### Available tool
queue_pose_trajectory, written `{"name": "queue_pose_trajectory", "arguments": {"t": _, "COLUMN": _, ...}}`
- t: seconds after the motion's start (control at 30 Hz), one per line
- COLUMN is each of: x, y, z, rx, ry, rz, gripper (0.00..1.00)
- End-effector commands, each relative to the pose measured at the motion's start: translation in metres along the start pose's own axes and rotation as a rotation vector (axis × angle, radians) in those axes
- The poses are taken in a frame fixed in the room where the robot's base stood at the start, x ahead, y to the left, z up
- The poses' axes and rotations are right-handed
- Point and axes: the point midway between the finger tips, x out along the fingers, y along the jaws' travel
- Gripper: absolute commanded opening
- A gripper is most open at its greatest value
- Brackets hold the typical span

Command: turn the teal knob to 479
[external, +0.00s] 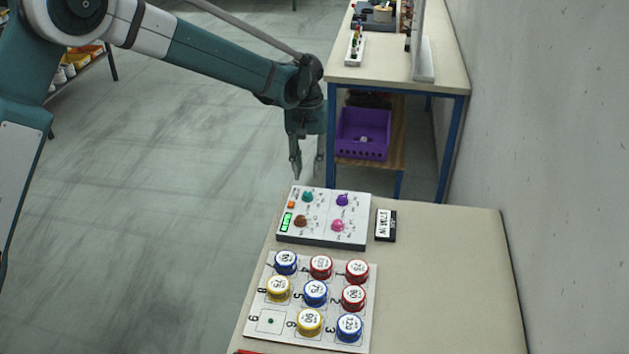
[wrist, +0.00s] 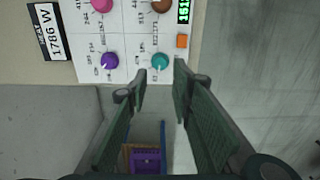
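The teal knob (external: 307,197) sits on the white control panel (external: 350,235), in its far left part in the external view. In the wrist view the teal knob (wrist: 160,62) is just beyond my fingertips, near the middle. My gripper (external: 308,175) points down above the panel's far edge, apart from the knob. In the wrist view my gripper (wrist: 158,82) is open and empty, its two fingers spread to either side of the knob's line. A green display (wrist: 184,10) is partly cut off at the top of the wrist view; its digits seem to start with 351.
A purple knob (external: 342,200), a brown knob (external: 301,221) and a pink knob (external: 338,226) share the panel, with an orange button (external: 291,205). A label block (external: 385,225) lies to the right. A board (external: 257,325) with several coloured discs stands nearer the camera.

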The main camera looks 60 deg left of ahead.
Motion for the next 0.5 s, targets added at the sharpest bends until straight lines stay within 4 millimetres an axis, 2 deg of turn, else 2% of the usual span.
{"name": "queue_pose_trajectory", "arguments": {"t": 0.27, "x": 0.017, "y": 0.000, "z": 0.000, "rx": 0.000, "ry": 0.000, "rz": 0.001, "gripper": 0.23}}
{"name": "queue_pose_trajectory", "arguments": {"t": 0.5, "x": 0.046, "y": 0.000, "z": 0.000, "rx": 0.001, "ry": 0.000, "rz": 0.001, "gripper": 0.23}}
